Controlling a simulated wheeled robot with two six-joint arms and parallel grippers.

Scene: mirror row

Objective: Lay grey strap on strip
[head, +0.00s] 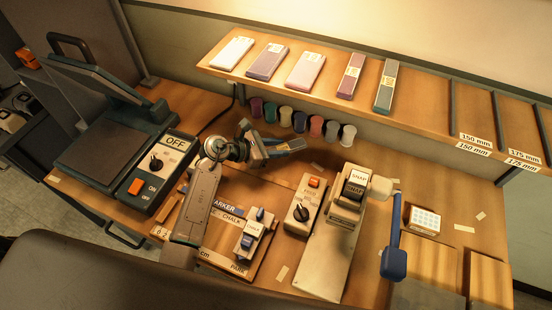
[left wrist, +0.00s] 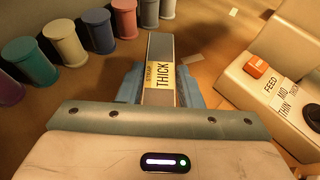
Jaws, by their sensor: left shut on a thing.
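My left gripper (head: 268,148) is shut on a grey strap (head: 291,144) and holds it over the bench, in front of the row of coloured cylinders. In the left wrist view the grey strap (left wrist: 160,48) lies between the blue fingers of the left gripper (left wrist: 160,84) and points away from the wrist. A yellow label on it reads STRAP THICK. How high it is above the bench is hard to tell. I cannot tell which surface is the strip. My right gripper is not in view.
A shelf (head: 420,97) carries several flat packs and bars; its right part has dark dividers and 150 mm and 175 mm labels. Several cylinders (head: 301,121) stand below it. A feed box (head: 304,206), a snap press (head: 350,195) with a blue lever (head: 394,262), and an OFF-labelled machine (head: 150,180) occupy the bench.

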